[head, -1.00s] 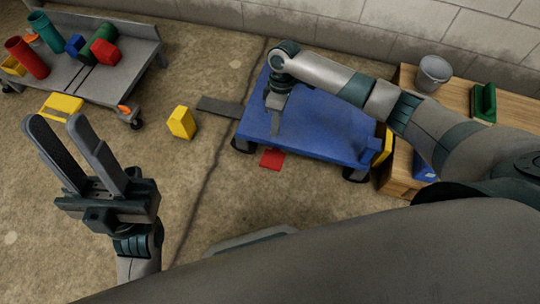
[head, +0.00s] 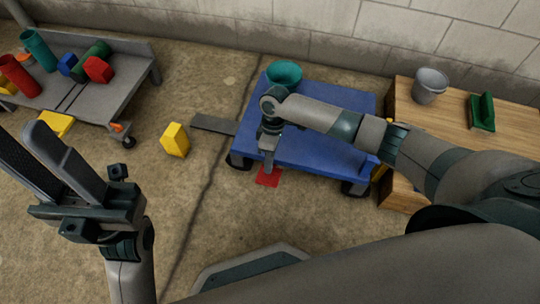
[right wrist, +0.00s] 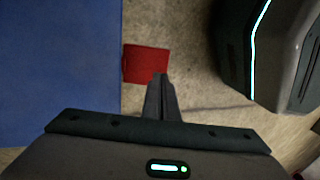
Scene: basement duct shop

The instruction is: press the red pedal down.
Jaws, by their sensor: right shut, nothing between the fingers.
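The red pedal (head: 269,179) is a small flat plate low at the near edge of the blue cart (head: 325,150), just above the floor. In the right wrist view the red pedal (right wrist: 146,62) lies just beyond my fingertips, beside the cart's blue deck. My right gripper (head: 268,169) points down at the cart's near edge, its fingers shut and empty. Its tips overlap the pedal's far part in the head view; I cannot tell whether they touch it. My left gripper (head: 22,130) is open and empty at the left, away from the cart.
A teal bucket (head: 284,72) stands on the cart's far side. A wooden bench (head: 455,105) with a grey bucket (head: 430,86) is at the right. A yellow block (head: 175,140) lies on the floor. A grey cart (head: 100,97) with several coloured parts stands at the left.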

